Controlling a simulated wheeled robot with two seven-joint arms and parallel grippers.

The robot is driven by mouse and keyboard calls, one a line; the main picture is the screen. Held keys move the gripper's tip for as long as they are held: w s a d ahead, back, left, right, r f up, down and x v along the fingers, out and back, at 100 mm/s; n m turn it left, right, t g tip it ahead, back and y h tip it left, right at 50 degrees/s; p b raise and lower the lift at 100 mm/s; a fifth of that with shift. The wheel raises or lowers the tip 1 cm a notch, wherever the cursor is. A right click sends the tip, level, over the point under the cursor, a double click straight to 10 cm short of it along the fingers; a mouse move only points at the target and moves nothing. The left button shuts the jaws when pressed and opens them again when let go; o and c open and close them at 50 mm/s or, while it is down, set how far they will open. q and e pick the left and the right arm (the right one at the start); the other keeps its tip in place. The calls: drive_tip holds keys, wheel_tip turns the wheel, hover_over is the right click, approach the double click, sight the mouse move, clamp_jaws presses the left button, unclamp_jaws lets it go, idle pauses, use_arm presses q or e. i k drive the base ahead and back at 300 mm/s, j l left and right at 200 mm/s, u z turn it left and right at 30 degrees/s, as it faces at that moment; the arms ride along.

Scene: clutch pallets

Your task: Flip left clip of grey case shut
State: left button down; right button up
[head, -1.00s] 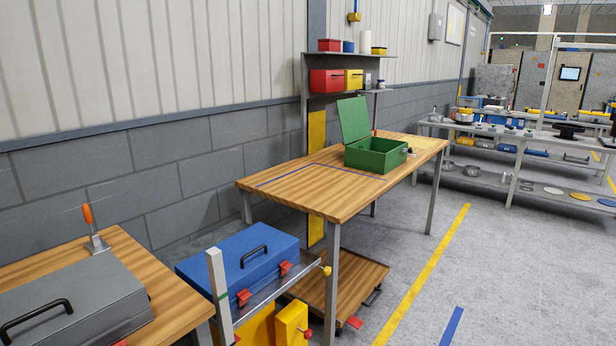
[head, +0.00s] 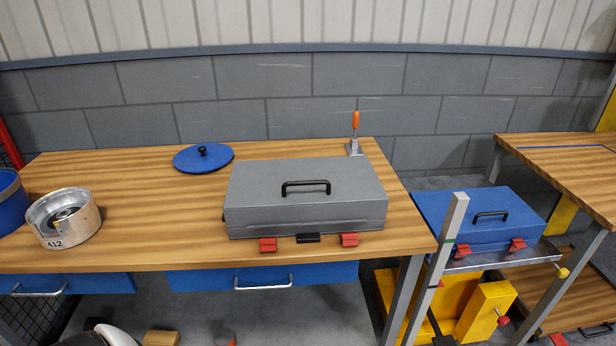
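The grey case (head: 300,205) lies on the wooden workbench with its lid down and a black handle (head: 306,187) on top. Its left clip (head: 268,245) is red and sits low on the front face, left of a black piece (head: 308,238) at the middle. The matching red right clip (head: 349,240) is on the other side. Both clips seem to stick out at the front edge; how far each is turned is too small to tell. Neither of my grippers can be made out in the head view.
On the wooden workbench (head: 130,200) are a blue lid (head: 204,158), a metal pot (head: 64,217) and an orange-handled tool (head: 355,133). A blue case (head: 480,222) stands lower right behind a grey post (head: 447,240). Bare bench top lies left of the grey case.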

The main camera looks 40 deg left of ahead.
sight(266, 244)
drive_tip(key=u, duration=1.25)
